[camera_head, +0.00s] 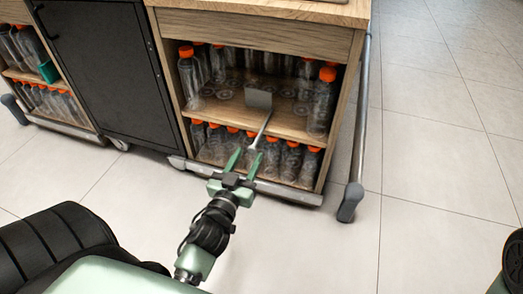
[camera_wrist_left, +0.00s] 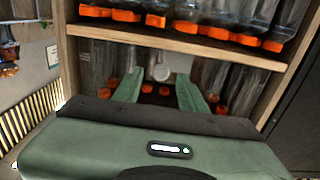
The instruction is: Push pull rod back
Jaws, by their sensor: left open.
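The pull rod (camera_head: 263,126) is a thin grey metal rod in the middle of the wooden cabinet's front, with a square grey plate (camera_head: 258,98) at its far end by the upper shelf. Its near end points down toward my left gripper (camera_head: 249,156). The left gripper is open, with its two green fingers on either side of the rod's near end. In the left wrist view, a round light-grey end (camera_wrist_left: 161,72), apparently the rod's, shows between the spread fingers. I cannot tell whether a finger touches it. My right gripper is not in view.
Clear bottles with orange caps (camera_head: 324,100) stand on the upper shelf, and several more (camera_head: 290,158) fill the lower shelf. A grey metal rail (camera_head: 360,120) runs along the cabinet's right side. A dark cabinet (camera_head: 100,65) stands at left.

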